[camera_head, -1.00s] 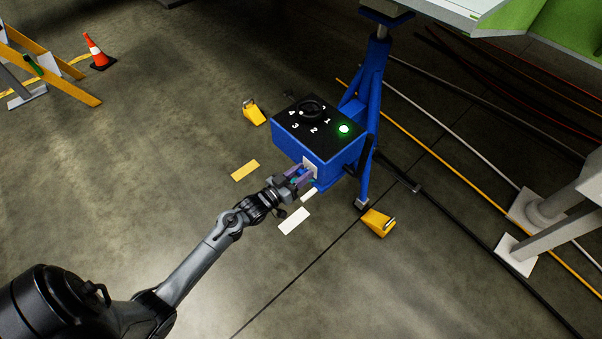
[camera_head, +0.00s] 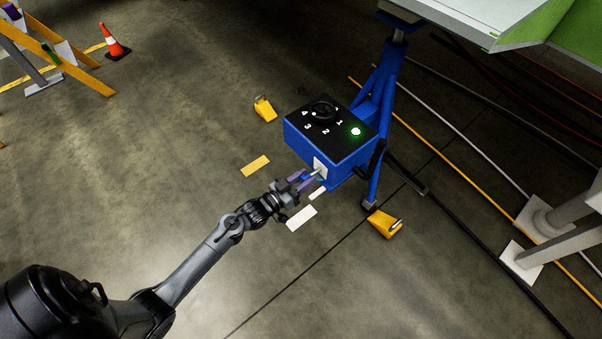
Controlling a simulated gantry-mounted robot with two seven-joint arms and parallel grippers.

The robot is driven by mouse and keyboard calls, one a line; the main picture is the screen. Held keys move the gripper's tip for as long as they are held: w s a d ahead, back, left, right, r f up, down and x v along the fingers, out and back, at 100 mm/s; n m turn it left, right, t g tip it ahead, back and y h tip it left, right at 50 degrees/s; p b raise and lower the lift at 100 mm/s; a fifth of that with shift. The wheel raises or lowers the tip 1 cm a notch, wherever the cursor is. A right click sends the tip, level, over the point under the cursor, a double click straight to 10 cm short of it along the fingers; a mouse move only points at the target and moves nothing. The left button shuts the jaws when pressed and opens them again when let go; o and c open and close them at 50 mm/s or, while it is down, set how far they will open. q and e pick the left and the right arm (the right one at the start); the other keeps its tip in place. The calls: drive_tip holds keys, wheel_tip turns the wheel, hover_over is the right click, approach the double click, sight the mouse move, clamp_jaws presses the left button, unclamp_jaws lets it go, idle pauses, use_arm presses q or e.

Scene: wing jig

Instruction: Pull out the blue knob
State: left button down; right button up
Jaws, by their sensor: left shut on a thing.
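A blue control box (camera_head: 303,145) with a black top stands on the jack's blue stand. A white plate (camera_head: 319,166) is on its near face. My left gripper (camera_head: 306,181) is in front of this plate, its purple-tinted fingers shut on the small blue knob (camera_head: 308,177). The fingers hide most of the knob. A short pale shaft seems to show between the knob and the plate. My right gripper is not in view.
The box top has a black dial (camera_head: 323,109) with numbers and a lit green lamp (camera_head: 356,131). Yellow chocks (camera_head: 384,223) lie on the floor near the stand. A traffic cone (camera_head: 114,43) stands far left.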

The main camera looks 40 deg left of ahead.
use_arm(q)
drive_tip(key=shift+r, duration=0.2)
drive_tip(key=c, duration=1)
unclamp_jaws()
drive_tip(key=shift+o, duration=1.3)
drive_tip(key=shift+s, duration=0.15)
drive_tip(key=shift+s+f, duration=0.1)
drive_tip(key=shift+f, duration=0.05)
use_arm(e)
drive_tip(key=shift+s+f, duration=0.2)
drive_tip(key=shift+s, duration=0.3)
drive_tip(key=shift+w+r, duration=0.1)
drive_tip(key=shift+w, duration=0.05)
use_arm(q)
drive_tip(key=shift+s+a, duration=0.1)
drive_tip(key=p+v, duration=0.4)
drive_tip(key=v, duration=0.6)
drive_tip(key=shift+s+p, duration=0.25)
drive_tip(key=shift+p, duration=0.15)
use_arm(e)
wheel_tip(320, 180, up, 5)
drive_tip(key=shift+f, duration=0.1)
